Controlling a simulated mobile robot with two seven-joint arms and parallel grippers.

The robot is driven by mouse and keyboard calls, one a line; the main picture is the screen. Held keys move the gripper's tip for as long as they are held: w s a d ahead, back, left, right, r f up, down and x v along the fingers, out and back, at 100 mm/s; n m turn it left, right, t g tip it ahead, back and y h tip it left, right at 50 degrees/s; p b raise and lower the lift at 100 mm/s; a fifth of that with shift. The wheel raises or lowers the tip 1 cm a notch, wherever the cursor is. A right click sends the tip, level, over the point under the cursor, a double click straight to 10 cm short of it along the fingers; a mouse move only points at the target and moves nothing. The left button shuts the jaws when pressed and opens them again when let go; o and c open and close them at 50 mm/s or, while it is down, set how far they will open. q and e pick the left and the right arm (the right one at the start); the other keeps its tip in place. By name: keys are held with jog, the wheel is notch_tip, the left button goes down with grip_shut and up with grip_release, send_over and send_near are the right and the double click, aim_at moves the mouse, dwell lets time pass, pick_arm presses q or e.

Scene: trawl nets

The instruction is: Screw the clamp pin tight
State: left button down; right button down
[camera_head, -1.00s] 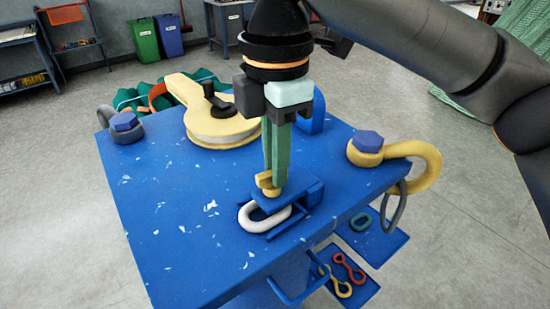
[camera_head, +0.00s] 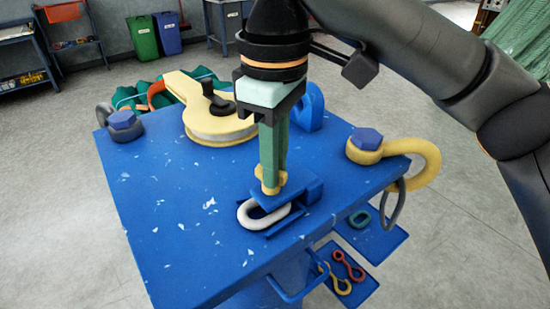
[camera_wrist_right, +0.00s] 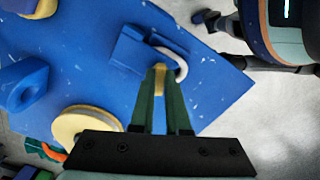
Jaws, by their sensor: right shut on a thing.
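The yellow clamp pin (camera_head: 270,186) stands on top of the blue clamp (camera_head: 305,191), which sits near the front of the blue table. A white link (camera_head: 258,214) lies in the clamp and sticks out of its left side. My right gripper (camera_head: 271,178) points straight down with its green fingers shut on the pin's head. In the right wrist view, the pin (camera_wrist_right: 160,70) shows between the fingertips (camera_wrist_right: 160,75), with the clamp (camera_wrist_right: 130,47) and white link (camera_wrist_right: 178,58) beyond. The lower part of the pin is hidden. My left gripper is in neither view.
A blue lug (camera_head: 310,107) stands behind my gripper. Small links lie on lower blue shelves at the right. The table's front left is clear.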

jog(key=m, duration=0.4)
jog(key=shift+r+m, duration=0.1)
jog(key=shift+m, duration=0.2)
jog(key=m, duration=0.5)
jog(key=shift+a+m, duration=0.2)
jog(key=shift+m, duration=0.1)
jog(key=m, duration=0.4)
jog(key=shift+a+r+m, duration=0.1)
jog(key=shift+m, duration=0.2)
jog(key=m, duration=0.4)
jog(key=shift+a, duration=0.1)
jog(key=m, duration=0.9)
jog(key=shift+w+m, duration=0.2)
jog(key=shift+m, duration=0.1)
jog(key=m, duration=0.4)
jog(key=shift+w+a+r, duration=0.1)
jog(key=shift+w+m, duration=0.1)
jog(key=shift+m, duration=1.8)
